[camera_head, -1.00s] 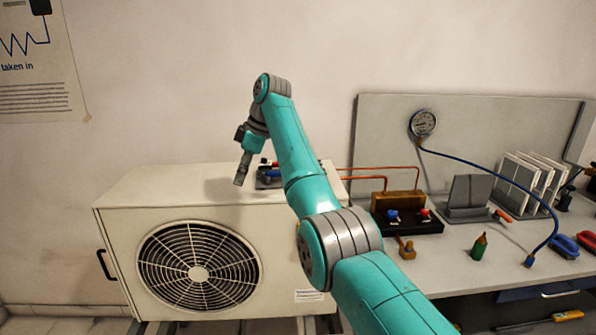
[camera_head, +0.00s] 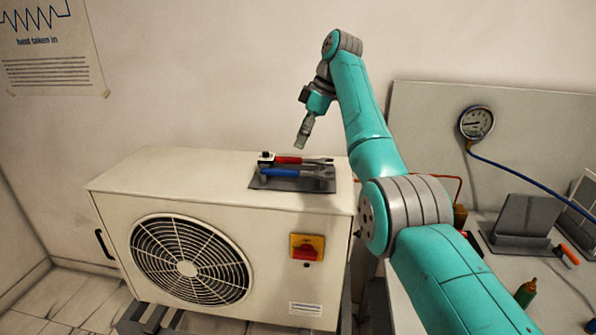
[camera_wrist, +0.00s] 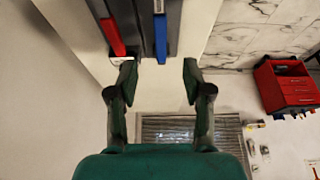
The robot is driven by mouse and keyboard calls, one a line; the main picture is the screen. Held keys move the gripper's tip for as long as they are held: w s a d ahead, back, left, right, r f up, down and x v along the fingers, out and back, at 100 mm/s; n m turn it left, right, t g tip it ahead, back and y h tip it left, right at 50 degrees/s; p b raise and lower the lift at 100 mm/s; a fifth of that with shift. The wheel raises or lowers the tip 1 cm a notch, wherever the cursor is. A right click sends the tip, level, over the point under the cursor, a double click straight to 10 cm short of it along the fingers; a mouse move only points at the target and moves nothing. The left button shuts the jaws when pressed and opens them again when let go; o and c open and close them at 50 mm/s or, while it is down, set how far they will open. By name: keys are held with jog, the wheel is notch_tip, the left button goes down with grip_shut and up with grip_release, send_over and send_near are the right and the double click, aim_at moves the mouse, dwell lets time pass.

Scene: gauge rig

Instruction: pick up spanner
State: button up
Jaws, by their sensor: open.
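A red-handled tool (camera_head: 290,159) and a blue-handled tool (camera_head: 292,174) lie side by side on a grey tray (camera_head: 262,184) on top of the white fan unit. Both have grey metal heads at the right; the blue one's head looks like an open-jawed spanner, but the detail is small. My gripper (camera_head: 303,140) hangs above the tray, apart from both tools. In the wrist view my gripper (camera_wrist: 158,80) is open and empty. The red handle (camera_wrist: 113,37) and blue handle (camera_wrist: 160,38) show beyond its fingertips, the blue one nearly centred between them.
The white fan unit (camera_head: 150,175) has a red and yellow switch (camera_head: 307,247) on its front. A bench at the right holds a gauge (camera_head: 476,122) on a back panel and a grey stand (camera_head: 522,215). A red cabinet (camera_wrist: 287,85) shows in the wrist view. The air above the unit's left is clear.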

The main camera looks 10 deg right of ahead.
aim_at(288, 170)
jog(key=x, duration=0.3)
jog(key=shift+f, duration=0.45)
jog(key=shift+x, duration=3.05)
grip_shut()
